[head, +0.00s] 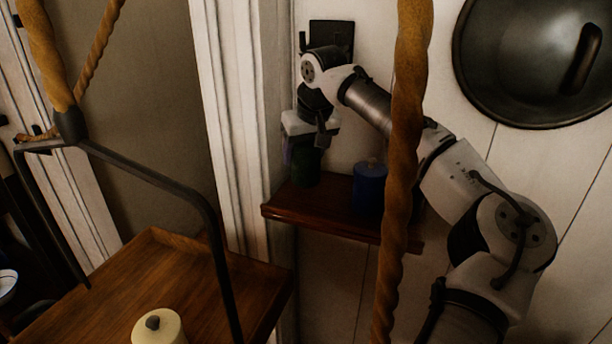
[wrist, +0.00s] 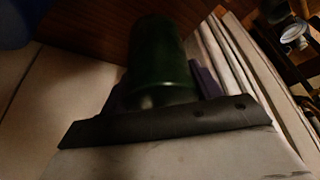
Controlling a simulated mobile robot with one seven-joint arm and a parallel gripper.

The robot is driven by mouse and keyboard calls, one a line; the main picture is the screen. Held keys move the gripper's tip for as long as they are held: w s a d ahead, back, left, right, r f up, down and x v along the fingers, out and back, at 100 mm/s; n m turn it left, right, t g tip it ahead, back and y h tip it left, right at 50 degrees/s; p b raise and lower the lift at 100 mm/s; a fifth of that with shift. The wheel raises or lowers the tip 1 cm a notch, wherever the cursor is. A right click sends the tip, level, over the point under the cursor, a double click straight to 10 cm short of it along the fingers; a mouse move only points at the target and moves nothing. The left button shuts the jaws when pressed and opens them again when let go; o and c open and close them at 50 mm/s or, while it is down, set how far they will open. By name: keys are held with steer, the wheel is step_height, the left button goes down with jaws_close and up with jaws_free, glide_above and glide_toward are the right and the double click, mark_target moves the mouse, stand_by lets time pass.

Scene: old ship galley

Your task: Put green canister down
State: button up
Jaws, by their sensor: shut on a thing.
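The dark green canister (head: 306,167) is at the left end of a small brown wall shelf (head: 330,213) in the head view. My gripper (head: 304,150) is shut on it from above. In the wrist view the green canister (wrist: 160,65) sits between my purple-grey fingers (wrist: 163,85), with its far end against or close to the brown shelf surface (wrist: 100,22). I cannot tell whether its base touches the shelf. A blue canister (head: 369,186) stands on the shelf to the right, apart from the green one, partly behind a rope.
A thick hanging rope (head: 402,150) crosses in front of the shelf. A wooden hanging tray (head: 190,270) with a cream canister (head: 158,327) is at the lower left, with a dark metal frame (head: 190,190). A white post (head: 240,120) borders the shelf's left. A large dark pan lid (head: 535,60) hangs on the wall.

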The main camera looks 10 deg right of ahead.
mark_target(305, 166)
steer(key=shift+f+b, duration=1.55)
steer(key=shift+f, duration=0.15)
steer(key=shift+f, duration=0.15)
steer(key=o, duration=1.3)
steer(key=b+v, duration=0.1)
steer(key=v, duration=1.1)
